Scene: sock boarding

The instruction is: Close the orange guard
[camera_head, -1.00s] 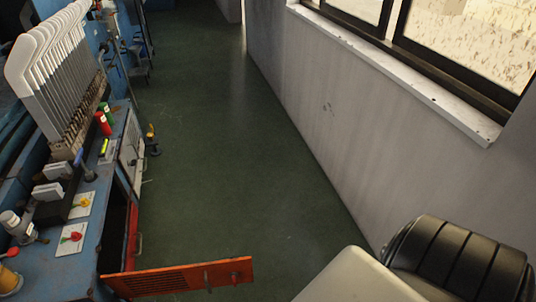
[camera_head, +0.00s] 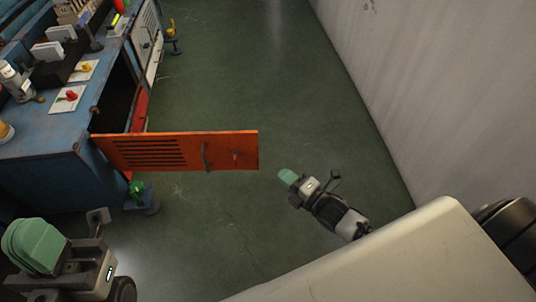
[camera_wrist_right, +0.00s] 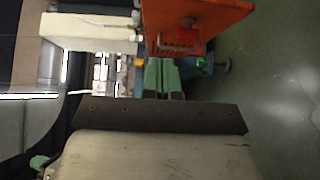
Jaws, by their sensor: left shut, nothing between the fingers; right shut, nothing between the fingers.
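The orange guard (camera_head: 180,151) stands swung out from the blue machine cabinet (camera_head: 55,135), attached near its corner at the left end. It has vent slots, a dark handle (camera_head: 205,157) and a red knob (camera_head: 236,157) near its free end. The dark cabinet opening (camera_head: 117,92) is exposed. My right gripper (camera_head: 289,178) is shut and empty, just right of and slightly below the guard's free end. The right wrist view shows its green fingers together (camera_wrist_right: 163,76), with the guard (camera_wrist_right: 218,18) above them. My left gripper (camera_head: 35,246) is shut and empty at the lower left, apart from the guard.
Small white cards with red and yellow knobs (camera_head: 67,98) lie on the cabinet top. A white panel (camera_head: 147,42) is on the cabinet's side. Green floor (camera_head: 300,90) is clear between the machine and the pale wall (camera_head: 420,80) at right.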

